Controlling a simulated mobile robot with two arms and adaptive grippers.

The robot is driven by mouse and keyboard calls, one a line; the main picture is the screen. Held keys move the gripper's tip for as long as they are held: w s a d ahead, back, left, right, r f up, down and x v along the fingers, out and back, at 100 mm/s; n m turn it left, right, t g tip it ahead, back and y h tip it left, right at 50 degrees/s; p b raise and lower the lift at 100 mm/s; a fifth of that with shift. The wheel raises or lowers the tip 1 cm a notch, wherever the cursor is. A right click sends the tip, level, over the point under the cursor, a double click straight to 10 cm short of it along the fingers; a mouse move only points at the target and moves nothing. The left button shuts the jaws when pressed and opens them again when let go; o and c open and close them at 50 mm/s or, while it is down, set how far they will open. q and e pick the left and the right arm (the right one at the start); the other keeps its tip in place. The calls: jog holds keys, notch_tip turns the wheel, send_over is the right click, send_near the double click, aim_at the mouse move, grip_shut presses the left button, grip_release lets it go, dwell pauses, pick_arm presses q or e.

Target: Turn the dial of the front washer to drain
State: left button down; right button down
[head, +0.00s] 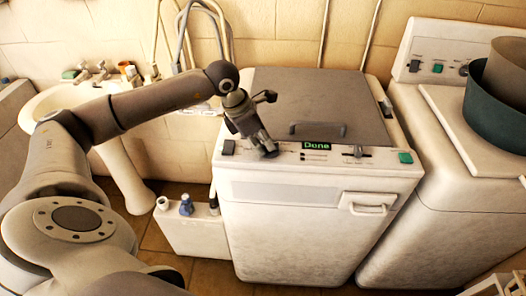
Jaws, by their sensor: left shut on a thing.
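The front washer (315,215) is a white, worn machine with a grey lid and a control strip along its front top edge. A small display (317,146) on the strip shows "Done" in green. My left gripper (266,150) reaches down onto the strip left of the display. It is shut on the dial there, and its fingers hide the dial, so its setting cannot be read. My right gripper is not in view.
A slider (356,151) and a green button (405,157) sit on the strip's right part. A second white washer (440,150) stands at right, with a dark tub (497,100) on top. A washbasin (75,100) is at left. A low white box (193,228) stands beside the front washer.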

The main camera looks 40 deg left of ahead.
pick_arm(q)
jog(key=shift+w+a+m+g+h+b, duration=0.2)
jog(key=shift+m+g+h+b, duration=0.15)
jog(key=shift+m+b, duration=0.6)
jog(key=shift+r+m, duration=0.1)
jog(key=shift+m, duration=0.15)
jog(key=c, duration=1.5)
grip_release()
jog(key=shift+o, duration=0.2)
jog(key=v, duration=1.2)
